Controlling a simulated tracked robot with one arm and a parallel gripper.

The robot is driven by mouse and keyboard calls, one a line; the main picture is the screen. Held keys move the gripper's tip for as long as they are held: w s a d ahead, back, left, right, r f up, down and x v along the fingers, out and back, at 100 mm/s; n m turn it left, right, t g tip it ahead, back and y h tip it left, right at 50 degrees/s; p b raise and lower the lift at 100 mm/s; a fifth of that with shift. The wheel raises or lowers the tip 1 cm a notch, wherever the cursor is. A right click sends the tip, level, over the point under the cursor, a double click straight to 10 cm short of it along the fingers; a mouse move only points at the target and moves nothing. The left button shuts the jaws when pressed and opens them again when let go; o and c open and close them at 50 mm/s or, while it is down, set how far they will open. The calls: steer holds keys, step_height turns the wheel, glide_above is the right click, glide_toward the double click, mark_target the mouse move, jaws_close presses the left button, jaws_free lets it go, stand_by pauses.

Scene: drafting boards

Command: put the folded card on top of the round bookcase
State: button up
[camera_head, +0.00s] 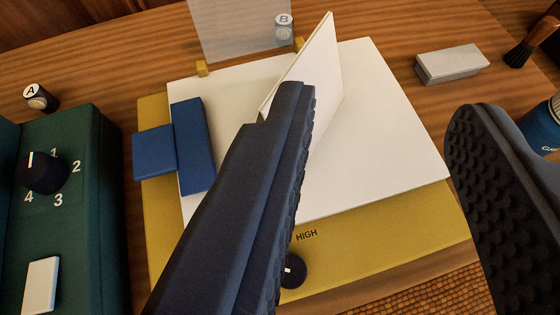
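The folded card (323,75) looks white and stands upright on a white board (390,150), with its fold edge leaning up to the right. My gripper (382,105) is open, with its two dark fingers wide apart. The left finger's tip overlaps the lower part of the card in the picture; I cannot tell whether they touch. The right finger is well to the right, past the board's edge. Nothing is held between the fingers. I see no round bookcase in this view.
The white board lies on a yellow board (400,236) marked HIGH. Blue blocks (193,145) sit at its left. A translucent panel (235,25) is behind.

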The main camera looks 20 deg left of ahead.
steer(key=y, duration=0.1)
glide_toward(296, 61)
steer(key=b+x, duration=0.1)
steer(key=x, duration=0.6)
steer(key=shift+w+a+f, duration=0.1)
steer(key=shift+w+f, duration=0.05)
steer(key=shift+w, duration=0.45)
steer(key=shift+f, duration=0.1)
jaws_close()
